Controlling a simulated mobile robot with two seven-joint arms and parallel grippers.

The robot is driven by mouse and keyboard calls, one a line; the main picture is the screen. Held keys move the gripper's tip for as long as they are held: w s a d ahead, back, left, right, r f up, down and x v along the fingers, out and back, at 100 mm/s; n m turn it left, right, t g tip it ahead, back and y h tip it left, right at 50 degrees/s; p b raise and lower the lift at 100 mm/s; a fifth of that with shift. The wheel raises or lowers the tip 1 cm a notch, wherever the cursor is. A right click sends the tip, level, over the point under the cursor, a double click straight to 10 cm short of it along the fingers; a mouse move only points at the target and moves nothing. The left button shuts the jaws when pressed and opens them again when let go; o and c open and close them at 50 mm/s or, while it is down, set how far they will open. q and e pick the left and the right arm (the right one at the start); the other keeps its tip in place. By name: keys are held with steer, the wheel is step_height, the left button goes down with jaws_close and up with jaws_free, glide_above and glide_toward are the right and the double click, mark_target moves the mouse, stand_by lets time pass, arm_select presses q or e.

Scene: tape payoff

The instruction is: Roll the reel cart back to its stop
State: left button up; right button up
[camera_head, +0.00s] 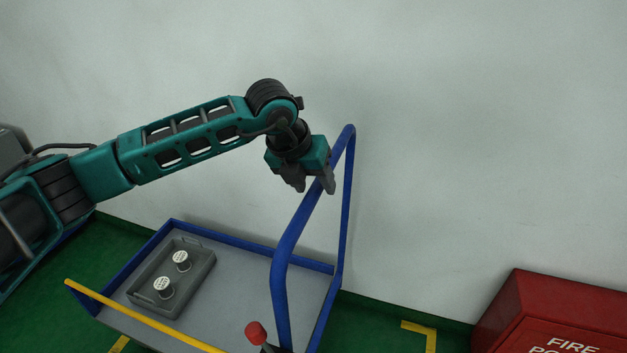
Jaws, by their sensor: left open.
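The reel cart has a grey deck (235,275) with a low blue rim and a tall blue push handle (285,250) at its right end. My left gripper (312,188) is at the upper part of the handle, pointing down, with its jaws open. The sloping handle tube passes at the fingers, one finger on each side of it in the picture; I cannot tell whether they touch it. My right gripper is out of view.
A yellow bar (145,318) runs along the cart's near side. A red knob (256,332) stands near the handle's foot. A red fire box (555,315) is at the lower right. A yellow corner mark (430,335) lies on the green floor; a pale wall is behind.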

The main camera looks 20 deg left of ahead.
arm_select(q)
steer(key=shift+f, duration=0.2)
jaws_close()
stand_by(0.4)
